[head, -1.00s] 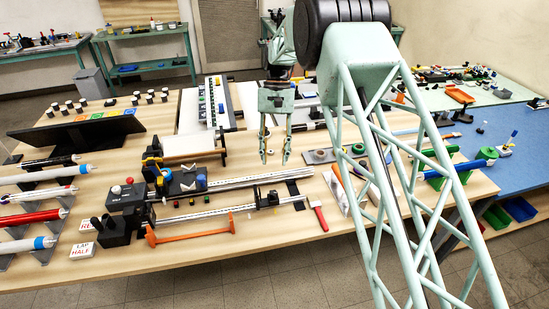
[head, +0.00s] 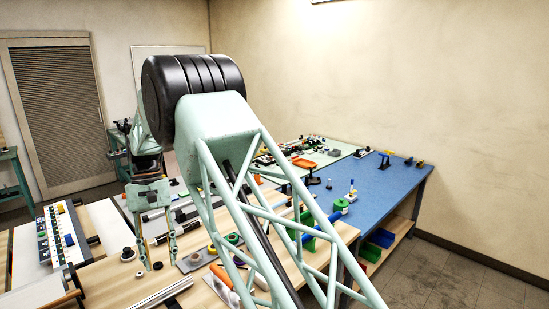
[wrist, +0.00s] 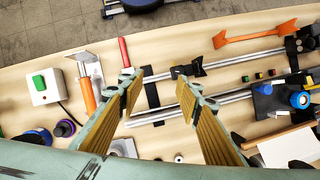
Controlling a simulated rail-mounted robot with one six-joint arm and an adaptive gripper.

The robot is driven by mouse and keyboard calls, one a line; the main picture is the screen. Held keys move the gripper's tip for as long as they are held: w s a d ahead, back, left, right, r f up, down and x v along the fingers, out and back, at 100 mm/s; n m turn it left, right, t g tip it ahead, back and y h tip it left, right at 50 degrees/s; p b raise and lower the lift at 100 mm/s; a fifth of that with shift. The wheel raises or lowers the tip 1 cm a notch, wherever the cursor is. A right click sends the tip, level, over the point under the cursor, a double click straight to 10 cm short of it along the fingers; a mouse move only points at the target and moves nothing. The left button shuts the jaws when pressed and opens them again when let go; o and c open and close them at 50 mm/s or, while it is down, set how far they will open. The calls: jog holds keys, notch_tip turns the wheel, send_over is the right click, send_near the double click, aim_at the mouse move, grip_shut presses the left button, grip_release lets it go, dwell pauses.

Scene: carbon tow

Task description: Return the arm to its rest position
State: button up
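My gripper (head: 158,266) hangs over the wooden bench (head: 112,274) at the lower left of the head view. Its two fingers point down and stand apart with nothing between them. In the wrist view my gripper (wrist: 158,84) is also open and empty, with the bench surface below it. My arm, with a pale green lattice link and a black ribbed joint, fills the middle of the head view and hides part of the bench.
Below the fingers, the wrist view shows metal rails (wrist: 222,62), a red-handled tool (wrist: 124,52), an orange bracket (wrist: 256,35) and a white box with a green button (wrist: 46,88). A blue table (head: 385,190) stands right of the bench. Air above both is clear.

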jog(key=d+r+m+t+y+b, duration=0.1)
jog(key=d+r+t+b, duration=0.1)
jog(key=d+r, duration=1.35)
jog(key=s+d+r+m+t+b, duration=0.1)
jog(key=s+d+r, duration=0.3)
jog(key=d, duration=0.5)
jog(key=s+d+r+t+b, duration=0.1)
jog(key=s+d+r, duration=0.3)
jog(key=d, duration=0.5)
jog(key=s+d+m+y, duration=0.1)
jog(key=s+d, duration=0.7)
jog(key=s+d+f+t+b, duration=0.1)
jog(key=s+d, duration=0.3)
jog(key=s, duration=0.4)
jog(key=s+d+f+m+t+b, duration=0.1)
jog(key=s+d+f, duration=0.2)
jog(key=s+d, duration=0.2)
jog(key=s+d+f+t+b, duration=0.1)
jog(key=s+d, duration=0.4)
jog(key=s, duration=0.6)
jog(key=shift+s+d+f+m+t+h+b, duration=0.15)
jog(key=shift+s+f+m+t+h+b, duration=0.2)
jog(key=shift+f, duration=0.4)
jog(key=shift+w, duration=0.15)
